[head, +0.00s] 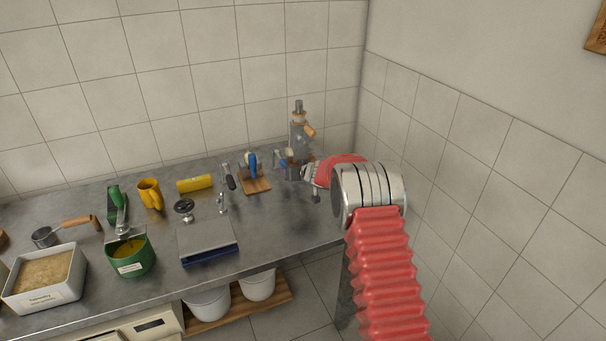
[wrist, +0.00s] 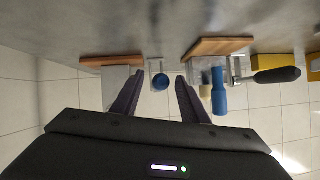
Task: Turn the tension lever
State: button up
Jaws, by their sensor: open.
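I cannot tell for sure which part is the tension lever. A metal device (head: 299,133) with a wooden handle (head: 309,131) stands at the back right of the counter. My gripper (head: 306,174) is in front of its base, partly hidden by my wrist in the head view. In the wrist view, which is upside down, my gripper (wrist: 163,78) is open.
A blue-handled item (head: 252,164) stands on a wooden board (head: 256,186) left of my gripper. A scale-like box (head: 207,239), a green pot (head: 130,258), a white tub (head: 45,279) and a yellow roll (head: 195,183) crowd the counter (head: 300,222). The tiled wall is close on the right.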

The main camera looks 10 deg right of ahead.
jog(key=v, duration=1.1)
jog(key=shift+d, duration=0.15)
